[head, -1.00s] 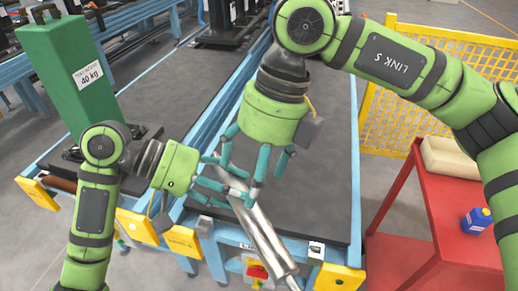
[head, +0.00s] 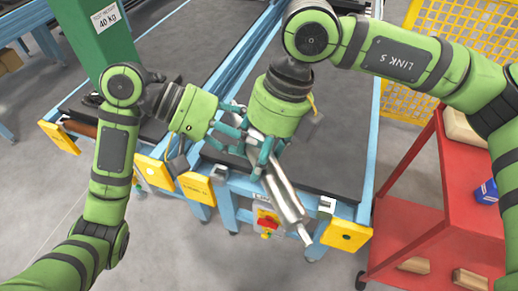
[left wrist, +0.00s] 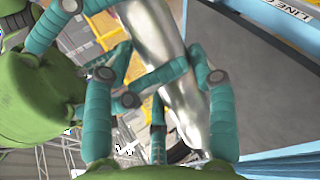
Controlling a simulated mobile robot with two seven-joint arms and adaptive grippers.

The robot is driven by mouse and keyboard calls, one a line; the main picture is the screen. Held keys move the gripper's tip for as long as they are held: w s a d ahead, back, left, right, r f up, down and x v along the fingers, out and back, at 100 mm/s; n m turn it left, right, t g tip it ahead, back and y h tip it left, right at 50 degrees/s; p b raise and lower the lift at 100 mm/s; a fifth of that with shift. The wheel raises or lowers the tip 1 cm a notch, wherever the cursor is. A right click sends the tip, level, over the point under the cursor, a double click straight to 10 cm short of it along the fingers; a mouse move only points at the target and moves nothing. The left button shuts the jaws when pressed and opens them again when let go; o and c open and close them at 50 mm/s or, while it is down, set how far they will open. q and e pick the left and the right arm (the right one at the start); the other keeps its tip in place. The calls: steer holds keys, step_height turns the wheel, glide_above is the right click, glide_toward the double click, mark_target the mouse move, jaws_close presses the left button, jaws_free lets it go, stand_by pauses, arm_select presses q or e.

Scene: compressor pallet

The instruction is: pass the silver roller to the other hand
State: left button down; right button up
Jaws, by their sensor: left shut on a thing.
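The silver roller (head: 284,196) hangs tilted in front of the conveyor in the head view, its thin shaft end pointing down and right. My left gripper (head: 238,134) comes in from the left and is shut on its upper part. My right gripper (head: 263,158) reaches down from above with its teal fingers around the roller, just beside the left fingers. In the left wrist view, the shiny roller (left wrist: 158,40) runs between the left fingers, and a right finger (left wrist: 162,76) lies across it. Overlapping fingers hide whether the right one grips.
The dark conveyor bed (head: 335,150) with blue rails lies behind the grippers. A red emergency stop (head: 267,220) is on its front, just left of the roller. A red cart (head: 450,215) stands at right, yellow fencing (head: 410,75) behind it. Open grey floor lies in front.

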arm_select(q)
steer(key=shift+d+r, duration=0.1)
steer(key=shift+r, duration=0.05)
arm_select(e)
steer(key=shift+s+a, duration=0.1)
steer(key=shift+a, duration=0.05)
jaws_close()
arm_select(q)
steer(key=shift+c, duration=1.5)
jaws_free()
arm_select(e)
steer(key=shift+r, duration=0.15)
